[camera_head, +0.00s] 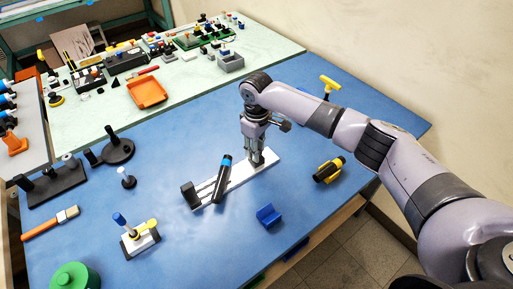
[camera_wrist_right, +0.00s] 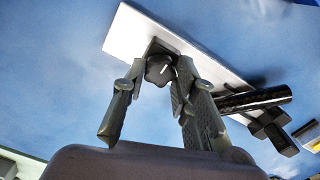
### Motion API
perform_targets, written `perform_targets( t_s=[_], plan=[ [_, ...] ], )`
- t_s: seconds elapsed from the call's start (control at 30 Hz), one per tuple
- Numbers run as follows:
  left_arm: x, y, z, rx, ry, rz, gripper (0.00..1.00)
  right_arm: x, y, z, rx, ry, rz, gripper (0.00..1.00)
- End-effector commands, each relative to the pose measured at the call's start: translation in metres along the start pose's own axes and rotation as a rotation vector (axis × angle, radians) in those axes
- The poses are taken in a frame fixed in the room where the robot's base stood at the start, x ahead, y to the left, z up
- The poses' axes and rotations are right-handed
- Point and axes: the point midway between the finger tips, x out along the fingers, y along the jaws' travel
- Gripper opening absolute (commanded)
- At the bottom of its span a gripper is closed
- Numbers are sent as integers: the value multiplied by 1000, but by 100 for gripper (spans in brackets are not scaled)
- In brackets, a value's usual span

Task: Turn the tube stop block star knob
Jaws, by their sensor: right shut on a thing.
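The tube stop block (camera_head: 256,158) is a small dark block at the far right end of a pale flat base plate (camera_head: 238,178). Its black star knob (camera_wrist_right: 159,70) shows in the right wrist view, facing the camera with a light mark on it. My right gripper (camera_head: 257,150) points down at this end, and in the wrist view its two fingertips (camera_wrist_right: 160,72) sit on either side of the knob, shut on it. The gripper hides most of the block in the head view. My left gripper is not in view.
A black tube with a blue band (camera_head: 222,178) lies tilted across the plate beside a black end block (camera_head: 190,195). A blue V-block (camera_head: 268,216) and a yellow-black tool (camera_head: 329,170) lie nearby on the blue mat. An orange tray (camera_head: 148,92) is farther back.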

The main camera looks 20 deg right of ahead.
Motion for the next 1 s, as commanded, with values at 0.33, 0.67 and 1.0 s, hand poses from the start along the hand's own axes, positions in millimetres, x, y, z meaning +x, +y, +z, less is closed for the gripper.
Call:
perform_targets(
  t_s=[0.33, 0.67, 1.0],
  plan=[
    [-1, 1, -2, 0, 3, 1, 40, -1, 0, 0, -9, 1, 0, 0],
    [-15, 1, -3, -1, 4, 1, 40, -3, 0, 0, -145, 0, -2, 0],
    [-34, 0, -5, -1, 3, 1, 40, -3, 0, 0, -450, 0, -2, 0]
  ],
)
